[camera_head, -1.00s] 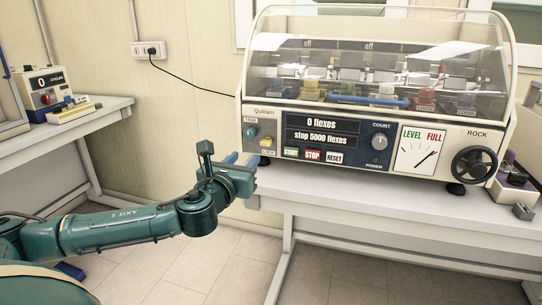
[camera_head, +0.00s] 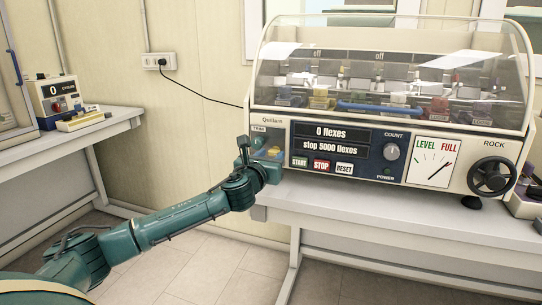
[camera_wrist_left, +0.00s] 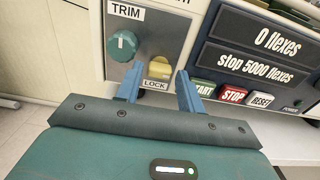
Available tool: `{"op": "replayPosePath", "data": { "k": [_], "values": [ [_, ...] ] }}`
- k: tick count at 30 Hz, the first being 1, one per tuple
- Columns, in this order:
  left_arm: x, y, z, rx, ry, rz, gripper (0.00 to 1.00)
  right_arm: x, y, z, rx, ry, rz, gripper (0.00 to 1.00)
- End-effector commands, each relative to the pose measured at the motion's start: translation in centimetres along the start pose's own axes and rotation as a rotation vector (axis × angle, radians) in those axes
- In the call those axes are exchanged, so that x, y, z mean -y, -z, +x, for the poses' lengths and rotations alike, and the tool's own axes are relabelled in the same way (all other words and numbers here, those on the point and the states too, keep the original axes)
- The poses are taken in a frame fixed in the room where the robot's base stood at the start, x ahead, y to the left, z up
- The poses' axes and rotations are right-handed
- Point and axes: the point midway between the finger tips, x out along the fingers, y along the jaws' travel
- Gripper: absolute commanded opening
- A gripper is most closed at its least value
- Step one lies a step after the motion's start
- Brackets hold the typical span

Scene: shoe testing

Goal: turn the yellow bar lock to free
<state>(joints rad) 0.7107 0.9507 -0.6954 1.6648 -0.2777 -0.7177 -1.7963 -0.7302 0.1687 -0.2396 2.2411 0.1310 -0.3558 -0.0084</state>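The yellow bar lock (camera_wrist_left: 160,68) sits on the grey panel at the lower left of the flexing machine, just above the LOCK label (camera_wrist_left: 155,85). The green TRIM knob (camera_wrist_left: 123,46) is up and left of it. My left gripper (camera_wrist_left: 159,80) is open, with its two blue fingers on either side of the lock in the wrist view; I cannot tell whether they touch it. In the head view my left gripper (camera_head: 267,155) is at the machine's lower left corner and partly covers the lock. My right gripper is not in view.
The machine (camera_head: 450,128) stands on a white bench (camera_head: 400,220). START, STOP and RESET buttons (camera_wrist_left: 232,95) are just right of the left gripper. A second bench (camera_head: 75,138) with a small counter device (camera_head: 57,100) is at the left.

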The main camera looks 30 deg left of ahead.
Motion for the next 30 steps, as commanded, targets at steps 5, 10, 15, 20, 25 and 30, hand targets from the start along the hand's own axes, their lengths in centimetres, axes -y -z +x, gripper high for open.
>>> {"op": "replayPosePath", "data": {
  "k": [5, 10, 15, 20, 25, 30],
  "values": [
    [0.07, 0.01, 0.94, 0.000, 0.001, -0.001, 0.38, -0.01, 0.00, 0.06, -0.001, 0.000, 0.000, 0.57],
    [0.05, 0.05, 1.03, -0.001, 0.001, 0.000, 0.38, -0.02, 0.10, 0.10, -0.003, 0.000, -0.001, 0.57],
    [0.04, 0.04, 1.01, -0.001, 0.001, 0.000, 0.32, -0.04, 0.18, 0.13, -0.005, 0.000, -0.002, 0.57],
    [0.04, 0.04, 1.00, -0.001, 0.001, 0.000, 0.19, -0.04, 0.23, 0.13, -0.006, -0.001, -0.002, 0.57],
    [0.04, 0.04, 0.99, -0.001, 0.001, 0.000, 0.06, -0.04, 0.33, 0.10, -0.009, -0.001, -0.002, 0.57],
    [0.04, 0.01, 0.98, -0.001, 0.001, -0.010, 0.06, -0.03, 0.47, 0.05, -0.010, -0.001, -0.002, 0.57]
  ]
}}
